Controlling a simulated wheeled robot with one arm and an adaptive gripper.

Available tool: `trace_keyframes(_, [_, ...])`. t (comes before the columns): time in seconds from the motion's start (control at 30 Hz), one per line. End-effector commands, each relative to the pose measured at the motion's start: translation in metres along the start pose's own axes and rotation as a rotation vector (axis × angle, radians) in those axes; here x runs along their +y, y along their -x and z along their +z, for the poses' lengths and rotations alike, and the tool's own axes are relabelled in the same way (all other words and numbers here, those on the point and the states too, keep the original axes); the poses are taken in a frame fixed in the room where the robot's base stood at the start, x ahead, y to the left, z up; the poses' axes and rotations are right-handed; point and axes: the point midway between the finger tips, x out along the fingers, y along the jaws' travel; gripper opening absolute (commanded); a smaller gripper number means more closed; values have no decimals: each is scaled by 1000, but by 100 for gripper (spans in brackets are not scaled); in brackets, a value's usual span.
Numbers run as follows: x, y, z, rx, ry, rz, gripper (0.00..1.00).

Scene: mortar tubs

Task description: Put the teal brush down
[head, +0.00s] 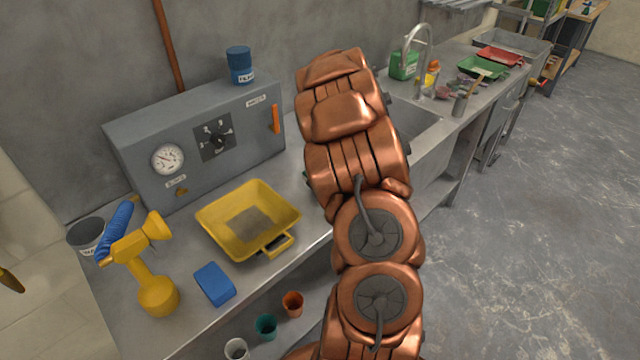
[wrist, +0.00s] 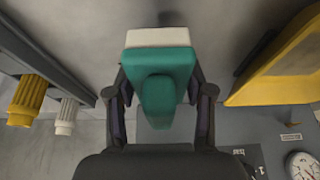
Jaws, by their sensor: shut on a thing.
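The teal brush (wrist: 158,60) with a pale bristle block (wrist: 158,37) is in the wrist view, at upper middle. My gripper (wrist: 158,88) is shut on its teal body, one finger on each side. The bristle block points away from the gripper over a grey surface. I cannot tell whether the bristles touch that surface. In the head view my copper arm reaches over the counter and hides both the gripper and the brush.
A yellow tub (head: 214,219) stands on the steel counter (head: 183,332), left of my arm. A sink (head: 432,125) lies right. Yellow (wrist: 27,100) and white (wrist: 66,116) fittings show in the wrist view.

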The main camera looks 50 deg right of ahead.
Motion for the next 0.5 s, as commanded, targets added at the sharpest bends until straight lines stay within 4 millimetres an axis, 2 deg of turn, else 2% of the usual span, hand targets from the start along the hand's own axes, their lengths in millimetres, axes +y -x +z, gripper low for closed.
trace_keyframes(0.2, [-1, -20, 9, -1, -3, -6, 0])
trace_keyframes(0.5, [1, -31, 14, -1, 0, 1, 0])
